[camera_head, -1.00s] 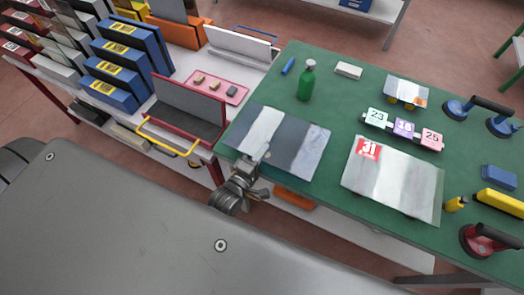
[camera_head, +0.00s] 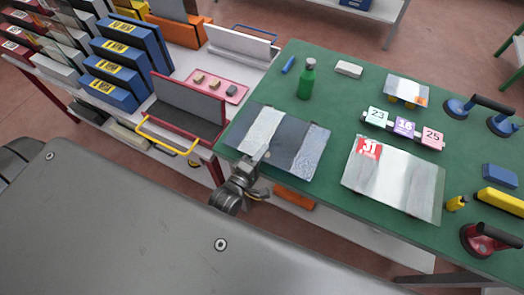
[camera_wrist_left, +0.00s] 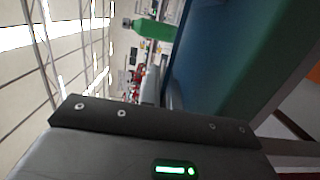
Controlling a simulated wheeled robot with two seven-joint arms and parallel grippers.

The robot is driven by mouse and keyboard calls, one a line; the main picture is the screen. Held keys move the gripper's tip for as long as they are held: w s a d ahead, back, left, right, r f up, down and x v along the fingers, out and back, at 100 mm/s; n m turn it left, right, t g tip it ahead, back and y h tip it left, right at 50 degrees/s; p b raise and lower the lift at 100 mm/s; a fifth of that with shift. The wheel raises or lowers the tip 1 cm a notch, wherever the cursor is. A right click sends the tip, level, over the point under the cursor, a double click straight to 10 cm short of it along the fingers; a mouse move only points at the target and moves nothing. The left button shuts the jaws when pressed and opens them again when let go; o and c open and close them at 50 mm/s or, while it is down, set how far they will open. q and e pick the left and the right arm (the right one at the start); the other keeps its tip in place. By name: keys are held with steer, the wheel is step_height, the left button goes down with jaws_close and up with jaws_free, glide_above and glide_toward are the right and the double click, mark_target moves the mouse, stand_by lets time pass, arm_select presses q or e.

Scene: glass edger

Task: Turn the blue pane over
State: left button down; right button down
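The blue pane (camera_head: 292,138) lies on the left part of the green table, dark blue-grey with pale streaks of reflection. In the left wrist view the blue pane (camera_wrist_left: 197,55) shows close up as a dark blue surface beside green. My left gripper (camera_head: 262,160) is at the pane's front edge, with a fingertip over that edge. I cannot tell whether its fingers are closed on the pane; they do not show clearly in the wrist view. My right gripper is not in view.
A paler pane with a red label (camera_head: 395,180) lies to the right. A green bottle (camera_head: 306,80), a white block (camera_head: 348,69), number blocks (camera_head: 403,127) and suction lifters (camera_head: 485,240) stand on the green table (camera_head: 330,100). A red-framed rack (camera_head: 190,105) is close at left.

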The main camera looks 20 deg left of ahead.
arm_select(q)
steer(key=c, duration=1.6)
jaws_free()
steer(key=shift+o, duration=0.2)
steer(key=shift+f, duration=0.15)
steer(key=s+a+b, duration=0.1)
steer(key=s+b, duration=0.1)
steer(key=s, duration=0.8)
steer(key=shift+s+a+b, duration=0.35)
steer(key=shift+a, duration=0.05)
